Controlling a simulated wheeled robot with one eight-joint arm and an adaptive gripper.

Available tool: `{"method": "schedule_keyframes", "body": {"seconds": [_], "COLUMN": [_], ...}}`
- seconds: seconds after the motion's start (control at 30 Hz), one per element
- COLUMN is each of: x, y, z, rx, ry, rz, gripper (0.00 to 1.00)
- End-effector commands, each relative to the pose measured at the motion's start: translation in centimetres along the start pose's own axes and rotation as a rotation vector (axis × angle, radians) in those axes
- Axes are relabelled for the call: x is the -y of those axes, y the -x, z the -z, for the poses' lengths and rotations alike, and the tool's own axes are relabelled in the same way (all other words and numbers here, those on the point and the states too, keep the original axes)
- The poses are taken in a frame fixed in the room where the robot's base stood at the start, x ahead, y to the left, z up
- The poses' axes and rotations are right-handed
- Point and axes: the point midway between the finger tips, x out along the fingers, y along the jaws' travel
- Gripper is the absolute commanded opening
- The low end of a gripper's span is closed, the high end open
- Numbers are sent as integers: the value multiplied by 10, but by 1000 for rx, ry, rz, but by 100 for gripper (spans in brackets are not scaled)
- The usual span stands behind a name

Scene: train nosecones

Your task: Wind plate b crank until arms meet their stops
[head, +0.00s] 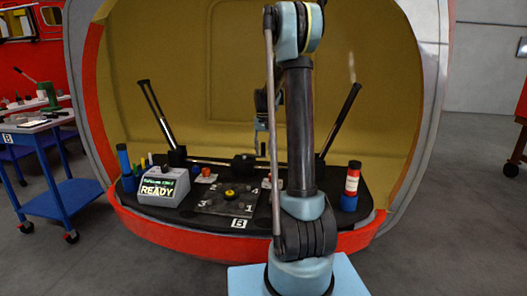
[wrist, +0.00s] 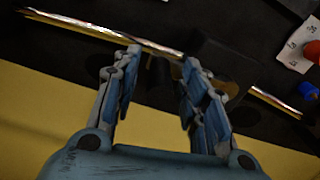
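A dark square plate (head: 215,207) with numbered corners and a yellow-topped knob (head: 230,192) lies on the black deck, behind a white "B" label (head: 240,224). Two dark arms, left (head: 155,113) and right (head: 340,120), rise and lean outward from the deck's back. A black block (head: 243,163) sits between them on a rail; a dark block (wrist: 215,65) also shows in the wrist view. I cannot pick out the crank surely. My gripper (wrist: 162,58) is open, with a small dark shape between or beyond its fingers. In the head view my arm partly hides the deck.
A grey box reading "READY" (head: 160,190) stands left on the deck. A blue cylinder (head: 124,160) stands at far left, a red-and-white one (head: 352,178) at right. The red shell rim (head: 170,237) encloses the deck. A blue cart (head: 50,190) stands left.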

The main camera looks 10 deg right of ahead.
Motion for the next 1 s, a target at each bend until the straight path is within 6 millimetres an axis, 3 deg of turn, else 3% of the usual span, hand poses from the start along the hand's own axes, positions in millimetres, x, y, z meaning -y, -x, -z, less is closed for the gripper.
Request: {"method": "schedule_keyframes", "body": {"seconds": [0.37,0.53,0.83,1.0], "x": [0,0,-5,-21], "y": [-5,-5,-5,-5], "z": [0,0,0,-2], "rx": [0,0,0,1], "ry": [0,0,-13,-69], "rz": [0,0,-1,-2], "gripper": [40,1,0,0]}}
